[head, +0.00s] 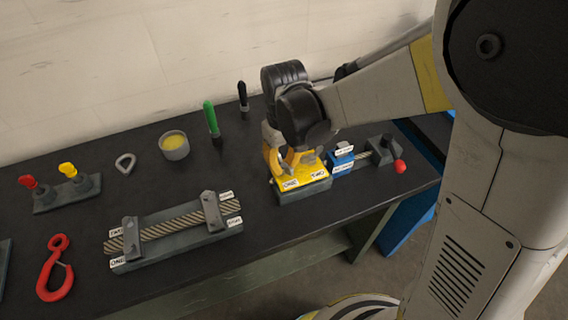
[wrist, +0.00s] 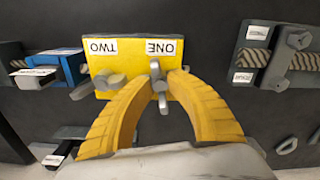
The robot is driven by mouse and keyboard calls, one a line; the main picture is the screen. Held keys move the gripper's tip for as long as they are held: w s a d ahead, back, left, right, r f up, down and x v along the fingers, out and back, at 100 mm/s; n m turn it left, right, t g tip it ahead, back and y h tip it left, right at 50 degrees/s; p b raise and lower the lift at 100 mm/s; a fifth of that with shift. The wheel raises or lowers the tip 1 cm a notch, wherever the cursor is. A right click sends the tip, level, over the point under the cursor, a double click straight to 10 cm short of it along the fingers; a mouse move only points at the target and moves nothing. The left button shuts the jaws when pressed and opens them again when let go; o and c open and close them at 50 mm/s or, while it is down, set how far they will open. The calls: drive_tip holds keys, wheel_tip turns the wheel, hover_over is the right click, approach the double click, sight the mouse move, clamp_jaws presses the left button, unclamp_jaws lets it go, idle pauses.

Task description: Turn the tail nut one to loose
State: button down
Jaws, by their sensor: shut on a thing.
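A yellow block (head: 303,190) with labels ONE and TWO sits near the bench's right front edge; it also shows in the wrist view (wrist: 136,72). A grey winged nut (wrist: 156,70) stands by the ONE label. My gripper (wrist: 158,86) has its yellow fingers closed around this nut, with grey parts showing between and above the tips. A second grey winged nut (wrist: 107,80) stands by the TWO label, apart from the fingers. In the head view my gripper (head: 293,163) hides most of both nuts.
A blue block (head: 341,160) and a red-knobbed handle (head: 399,165) lie to the right. A rope in a clamp fixture (head: 180,251) lies left.

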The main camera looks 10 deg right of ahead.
drive_tip(key=n, duration=0.6)
drive_tip(key=shift+n, duration=0.3)
drive_tip(key=n, duration=0.6)
drive_tip(key=shift+s, duration=0.1)
drive_tip(key=n, duration=0.6)
drive_tip(key=shift+n, duration=0.3)
drive_tip(key=n, duration=0.5)
drive_tip(key=shift+n, duration=0.4)
drive_tip(key=c, duration=1.5)
unclamp_jaws()
drive_tip(key=shift+c, duration=0.2)
